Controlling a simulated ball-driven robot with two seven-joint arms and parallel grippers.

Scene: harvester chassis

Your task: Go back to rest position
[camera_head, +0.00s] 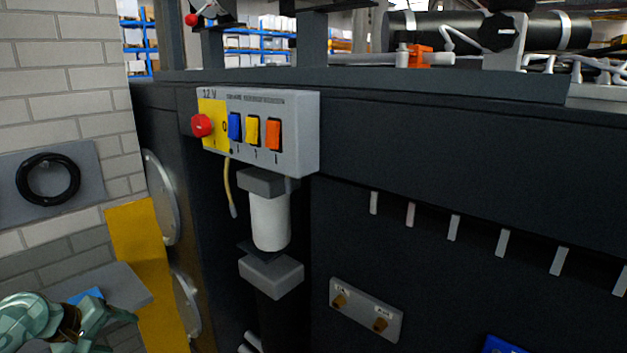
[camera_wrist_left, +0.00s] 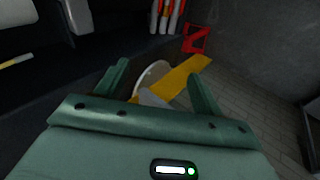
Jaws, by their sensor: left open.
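My left gripper (camera_wrist_left: 160,85) shows in the left wrist view with its two green fingers apart and nothing between them. In the head view part of my green left arm (camera_head: 40,318) is at the lower left corner, in front of the brick wall and apart from the chassis. The dark harvester chassis (camera_head: 450,150) fills the middle and right of the head view. My right gripper is in neither view.
A grey switch box (camera_head: 300,130) with a red knob (camera_head: 201,125) and coloured switches is on the chassis. A white filter cylinder (camera_head: 270,220) hangs below it. A yellow panel (camera_head: 145,260) stands left. A black cable coil (camera_head: 48,180) hangs on the brick wall (camera_head: 60,75).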

